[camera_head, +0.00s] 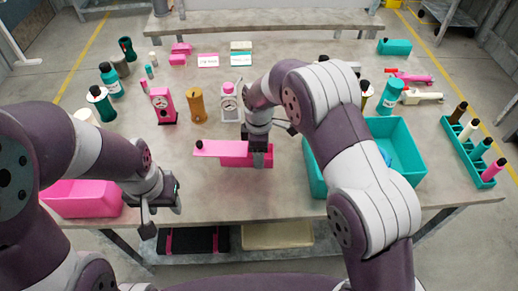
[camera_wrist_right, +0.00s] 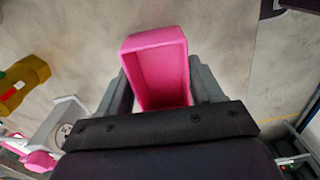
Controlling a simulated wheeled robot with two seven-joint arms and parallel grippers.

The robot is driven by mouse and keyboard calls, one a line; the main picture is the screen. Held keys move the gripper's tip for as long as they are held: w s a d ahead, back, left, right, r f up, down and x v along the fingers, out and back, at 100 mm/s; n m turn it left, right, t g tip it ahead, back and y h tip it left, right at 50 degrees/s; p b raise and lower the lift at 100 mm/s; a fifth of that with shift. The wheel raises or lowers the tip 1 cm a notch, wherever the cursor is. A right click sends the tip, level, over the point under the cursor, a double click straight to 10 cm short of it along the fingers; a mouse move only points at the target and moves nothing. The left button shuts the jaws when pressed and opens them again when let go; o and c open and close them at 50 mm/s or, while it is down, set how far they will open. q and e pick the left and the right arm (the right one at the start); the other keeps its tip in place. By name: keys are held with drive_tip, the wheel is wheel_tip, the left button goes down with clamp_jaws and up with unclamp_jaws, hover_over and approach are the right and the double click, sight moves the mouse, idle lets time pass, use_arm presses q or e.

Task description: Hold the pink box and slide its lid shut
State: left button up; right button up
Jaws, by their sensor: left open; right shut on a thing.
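The pink box (camera_head: 236,160) is near the front middle of the table. Its pink lid (camera_head: 212,149) sticks out to the left past the box, with a dark knob (camera_head: 199,144) at its left end. My right gripper (camera_head: 259,152) is shut on the right part of the box. The right wrist view shows the open pink box (camera_wrist_right: 157,70) between its fingers, with the hollow inside visible; the lid cannot be made out there. My left gripper (camera_head: 160,207) is open and empty at the table's front edge, left of and below the lid, touching nothing.
A pink bin (camera_head: 80,198) stands at the front left, beside my left arm. A teal bin (camera_head: 400,150) is at the right, partly behind my right arm. Bottles, dials and a gold part (camera_head: 197,106) stand farther back. The tabletop just left of the lid is clear.

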drive_tip(key=shift+f+b, duration=1.7)
drive_tip(key=shift+f, duration=1.5)
drive_tip(key=shift+r, duration=0.1)
